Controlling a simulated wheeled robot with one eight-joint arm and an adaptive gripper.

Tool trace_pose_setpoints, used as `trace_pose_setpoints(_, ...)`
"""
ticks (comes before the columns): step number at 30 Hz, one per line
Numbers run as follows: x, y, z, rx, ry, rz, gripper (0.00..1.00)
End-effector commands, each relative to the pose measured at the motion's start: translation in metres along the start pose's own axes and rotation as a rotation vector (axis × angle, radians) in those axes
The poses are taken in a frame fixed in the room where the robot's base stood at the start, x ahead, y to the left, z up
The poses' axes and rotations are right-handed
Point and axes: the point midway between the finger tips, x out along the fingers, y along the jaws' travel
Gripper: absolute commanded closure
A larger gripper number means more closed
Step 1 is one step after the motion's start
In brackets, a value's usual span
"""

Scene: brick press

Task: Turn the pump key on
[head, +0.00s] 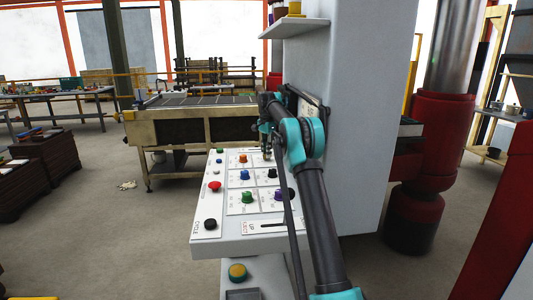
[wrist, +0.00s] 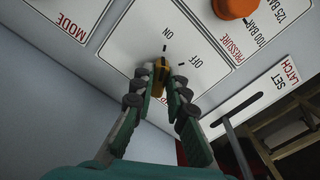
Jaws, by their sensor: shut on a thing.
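The pump key (wrist: 160,70) is a small yellow-brown piece on a white plate marked ON and OFF in the wrist view. My gripper (wrist: 164,80) has its two green fingers closed on either side of the key at the plate. The ON mark lies above the key in the picture and the OFF mark to its right. The fingers cover much of the key, so I cannot tell exactly which mark it points to. In the head view my gripper (head: 267,150) is at the upper right of the sloped control panel (head: 207,228), and the key is hidden there.
An orange pressure knob (wrist: 232,8) and a latch slot with a dark lever (wrist: 236,150) are beside the plate. The panel also carries a red button (head: 214,185), a black cycle button (head: 210,224) and several coloured knobs. A tall grey housing (head: 345,90) rises behind my arm.

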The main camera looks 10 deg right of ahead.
Motion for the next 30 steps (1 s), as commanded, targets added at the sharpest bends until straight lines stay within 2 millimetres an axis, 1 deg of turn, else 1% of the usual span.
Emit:
trace_pose_setpoints(14,-0.0004,-0.0004,0.0004,-0.017,0.000,-0.001,1.00)
trace_pose_setpoints(15,-0.0004,-0.0004,0.0004,-0.017,0.000,-0.001,0.85)
trace_pose_setpoints(20,-0.0003,-0.0003,0.0003,-0.017,0.000,-0.001,0.66)
trace_pose_setpoints(30,-0.0026,-0.0001,0.0001,-0.016,0.000,0.000,0.66)
